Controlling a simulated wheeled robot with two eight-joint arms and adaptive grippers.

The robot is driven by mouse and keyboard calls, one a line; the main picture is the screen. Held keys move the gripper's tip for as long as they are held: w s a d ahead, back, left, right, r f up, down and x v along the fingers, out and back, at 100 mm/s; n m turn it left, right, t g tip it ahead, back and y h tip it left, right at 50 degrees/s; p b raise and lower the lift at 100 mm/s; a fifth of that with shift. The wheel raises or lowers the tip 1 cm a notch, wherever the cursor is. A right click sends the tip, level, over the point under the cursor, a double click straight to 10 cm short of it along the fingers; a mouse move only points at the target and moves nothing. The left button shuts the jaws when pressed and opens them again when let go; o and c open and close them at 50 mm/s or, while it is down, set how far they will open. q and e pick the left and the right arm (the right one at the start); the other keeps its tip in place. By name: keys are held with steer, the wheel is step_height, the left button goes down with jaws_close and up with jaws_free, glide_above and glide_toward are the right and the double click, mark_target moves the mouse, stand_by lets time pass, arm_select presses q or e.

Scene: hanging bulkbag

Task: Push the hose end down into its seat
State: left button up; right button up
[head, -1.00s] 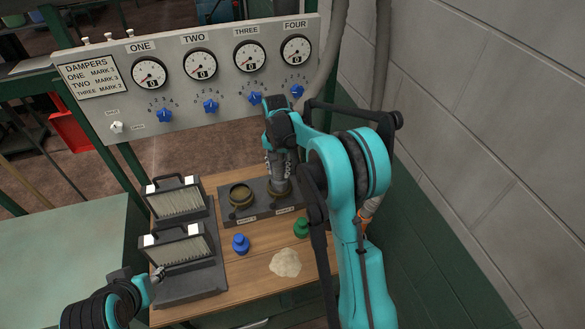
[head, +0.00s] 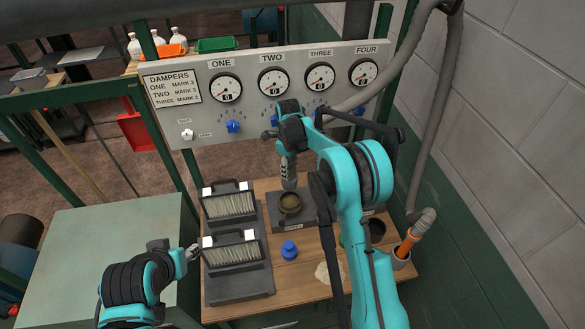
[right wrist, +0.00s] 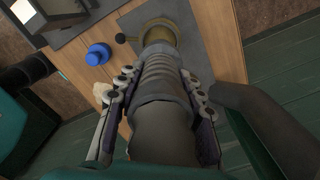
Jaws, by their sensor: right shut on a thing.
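My right gripper (head: 289,178) is shut on the grey ribbed hose end (right wrist: 160,75), seen between its fingers in the right wrist view. In the head view it hangs just behind and above a round brass seat (head: 290,203) on a dark plate (head: 292,225). In the right wrist view the brass seat (right wrist: 160,30) lies just beyond the hose end's tip and is partly covered by it. I cannot tell whether they touch. The plate's right part is hidden behind my right arm. My left gripper (head: 192,251) is beside the lower filter box; its opening is unclear.
Two filter boxes (head: 229,202) stand left on the wooden bench, with a blue cap (head: 289,250) in front of the seat. The gauge panel (head: 210,117) is behind. A grey hose (head: 440,120) and orange pipe (head: 407,245) are at right. A green table (head: 100,245) is at left.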

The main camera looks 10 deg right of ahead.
mark_target(290, 186)
steer(key=shift+f+b, duration=1.55)
steer(key=shift+f, duration=1.95)
steer(key=shift+f+b, duration=0.65)
steer(key=shift+f, duration=0.05)
steer(key=shift+f+b, duration=0.75)
steer(key=shift+b, duration=0.15)
steer(key=shift+f+b, duration=1.3)
steer(key=shift+f, duration=0.15)
steer(key=o, duration=1.3)
steer(key=shift+r, duration=0.1)
